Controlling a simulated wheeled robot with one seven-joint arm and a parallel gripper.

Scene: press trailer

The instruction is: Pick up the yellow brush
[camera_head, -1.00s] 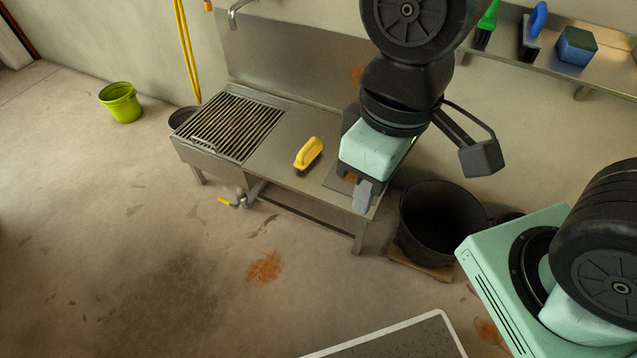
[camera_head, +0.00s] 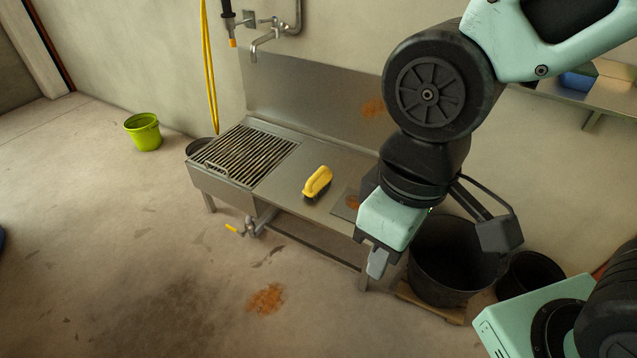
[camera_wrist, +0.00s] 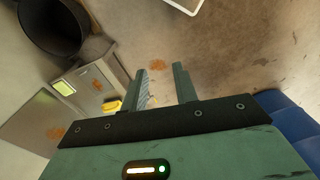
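The yellow brush (camera_head: 317,182) lies on the bare steel top of the sink bench (camera_head: 284,190), right of its slatted grate, with its yellow handle up and dark bristles down. My gripper (camera_head: 376,262) is to the right of the brush in the head view, apart from it, near the bench's right end. In the wrist view the brush (camera_wrist: 113,106) shows small, left of my gripper's fingers (camera_wrist: 160,84). The two fingers stand apart with nothing between them. The brush's far side is hidden.
A black tub (camera_head: 445,270) stands on a board right of the bench. A tap (camera_head: 262,42) juts from the wall above the grate (camera_head: 245,155). A shelf (camera_head: 600,95) is at upper right. A green bucket (camera_head: 144,132) stands at left. The floor in front is mostly clear.

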